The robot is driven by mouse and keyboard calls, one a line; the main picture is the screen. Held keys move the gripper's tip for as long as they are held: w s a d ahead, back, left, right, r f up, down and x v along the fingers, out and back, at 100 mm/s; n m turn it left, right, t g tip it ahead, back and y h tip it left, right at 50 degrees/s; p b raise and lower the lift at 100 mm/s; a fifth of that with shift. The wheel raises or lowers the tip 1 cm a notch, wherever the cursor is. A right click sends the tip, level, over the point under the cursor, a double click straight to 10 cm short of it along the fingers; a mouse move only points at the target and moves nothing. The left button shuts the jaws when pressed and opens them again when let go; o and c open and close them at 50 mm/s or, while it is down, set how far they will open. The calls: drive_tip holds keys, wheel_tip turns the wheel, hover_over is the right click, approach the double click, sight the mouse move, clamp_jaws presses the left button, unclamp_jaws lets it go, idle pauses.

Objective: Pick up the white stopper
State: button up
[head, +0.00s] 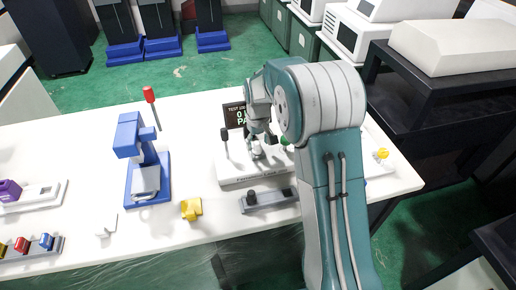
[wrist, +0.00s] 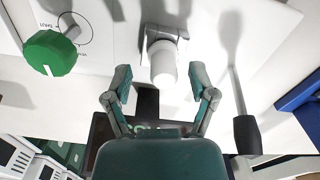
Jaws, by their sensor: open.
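A white, rounded cylinder, which looks like the white stopper (wrist: 163,64), sits at a grey metal bracket (wrist: 166,34) on a white panel. My gripper (wrist: 160,84) is open, with one finger on each side of the stopper's near end. Neither finger visibly touches it. In the head view my gripper (head: 262,138) is over the white test station (head: 240,179), and my arm covers part of that station. The stopper is too small and too covered there to make out clearly.
A green knob (wrist: 50,53) is left of my gripper in the wrist view, and a black-handled lever (wrist: 246,132) is to the right. On the table are a blue press (head: 148,172), a yellow piece (head: 191,208) and a small white piece (head: 106,226).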

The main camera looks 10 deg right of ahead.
drive_tip(key=shift+a+f, duration=0.2)
drive_tip(key=shift+a, duration=0.15)
drive_tip(key=shift+d, duration=0.25)
clamp_jaws()
